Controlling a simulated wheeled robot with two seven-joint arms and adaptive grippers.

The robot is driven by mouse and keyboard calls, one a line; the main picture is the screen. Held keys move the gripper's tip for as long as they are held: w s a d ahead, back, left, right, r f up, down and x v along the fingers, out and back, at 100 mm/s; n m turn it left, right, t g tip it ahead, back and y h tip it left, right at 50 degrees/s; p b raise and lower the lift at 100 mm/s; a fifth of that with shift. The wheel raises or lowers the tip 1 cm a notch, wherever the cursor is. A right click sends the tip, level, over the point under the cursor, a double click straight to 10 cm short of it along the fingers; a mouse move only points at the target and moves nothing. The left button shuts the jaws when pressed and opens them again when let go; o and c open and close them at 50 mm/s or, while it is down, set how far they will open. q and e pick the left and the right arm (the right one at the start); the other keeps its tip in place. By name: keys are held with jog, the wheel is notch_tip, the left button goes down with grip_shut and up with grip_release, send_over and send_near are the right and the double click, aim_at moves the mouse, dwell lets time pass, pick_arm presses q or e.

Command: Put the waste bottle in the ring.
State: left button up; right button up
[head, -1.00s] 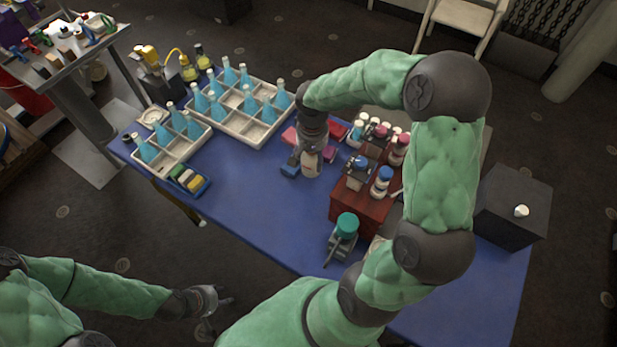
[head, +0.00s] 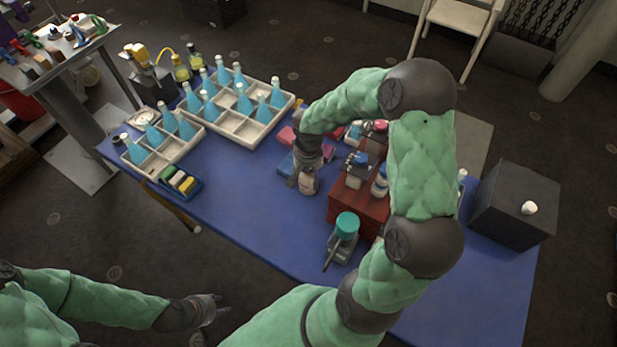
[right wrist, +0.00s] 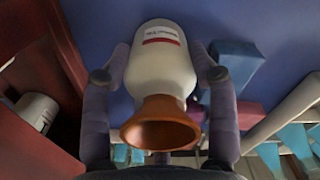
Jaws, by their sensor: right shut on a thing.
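The waste bottle (right wrist: 162,68) is white with a red-lined label and a copper-coloured funnel in its mouth. In the right wrist view it sits between the two fingers of my right gripper (right wrist: 163,75), which is shut on it. In the head view my right gripper (head: 307,172) holds the bottle (head: 309,184) over the blue table, left of the red-brown rack. Its height above the table is hard to tell. A pale round piece (head: 140,118) at the table's far left may be the ring; I cannot be sure. My left gripper (head: 212,312) looks open and empty, off the table's front edge.
The red-brown rack (head: 343,207) with bottles stands close right of the bottle. A teal-lidded item (head: 346,226) stands in front of it. White trays (head: 240,142) with blue flasks are at the back left. A small blue box (head: 180,183) lies left; the table's middle is clear.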

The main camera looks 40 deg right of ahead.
jog(key=shift+r, duration=0.1)
jog(key=shift+f, duration=0.2)
jog(key=o, duration=1.2)
jog(key=shift+r, duration=0.1)
